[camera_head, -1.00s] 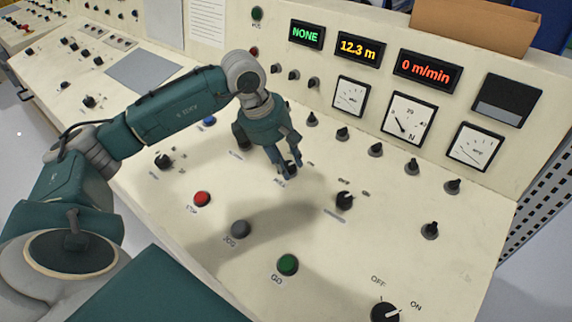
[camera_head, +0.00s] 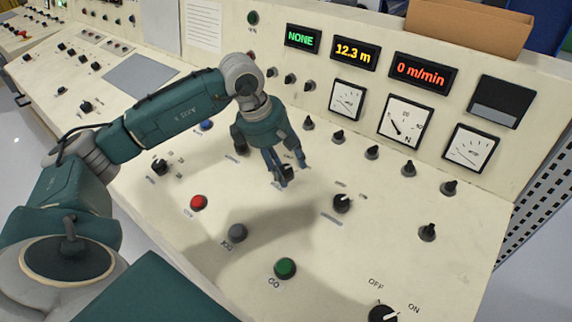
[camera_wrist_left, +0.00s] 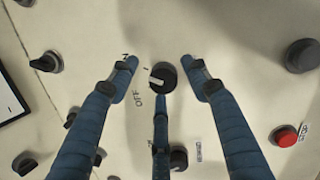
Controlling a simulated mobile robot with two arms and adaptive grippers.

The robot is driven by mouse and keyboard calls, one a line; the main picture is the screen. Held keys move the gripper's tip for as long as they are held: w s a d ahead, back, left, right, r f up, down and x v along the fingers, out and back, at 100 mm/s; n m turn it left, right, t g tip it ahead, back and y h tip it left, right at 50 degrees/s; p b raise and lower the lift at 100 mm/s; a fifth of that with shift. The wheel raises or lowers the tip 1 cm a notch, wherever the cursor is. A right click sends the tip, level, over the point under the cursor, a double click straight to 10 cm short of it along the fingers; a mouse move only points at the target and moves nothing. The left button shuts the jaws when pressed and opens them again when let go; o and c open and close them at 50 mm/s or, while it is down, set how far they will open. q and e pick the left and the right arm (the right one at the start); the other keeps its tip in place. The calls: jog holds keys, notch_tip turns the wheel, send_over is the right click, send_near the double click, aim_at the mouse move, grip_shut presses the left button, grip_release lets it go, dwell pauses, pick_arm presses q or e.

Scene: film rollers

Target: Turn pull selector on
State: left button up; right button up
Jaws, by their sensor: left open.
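A black OFF/ON selector knob (camera_head: 342,203) stands on the sloping cream panel. Its nameplate is too small to read, so I cannot confirm it is the pull selector. In the left wrist view, this knob (camera_wrist_left: 165,76) appears between my left fingers, its white mark pointing towards OFF. My left gripper (camera_head: 292,174) is open and empty, up and left of the knob in the head view. Another knob (camera_wrist_left: 179,159) shows low in the wrist view; my fingers partly hide it in the head view. My right gripper is not in view.
The red STOP button (camera_head: 199,202), grey JOG button (camera_head: 237,232) and green GO button (camera_head: 285,268) stand nearer. A larger OFF/ON knob (camera_head: 382,312) is at the bottom edge. Several small knobs line the back, below dials and displays reading NONE, 12.3 m and 0 m/min.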

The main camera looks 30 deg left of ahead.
pick_arm(q)
jog(key=v, duration=1.2)
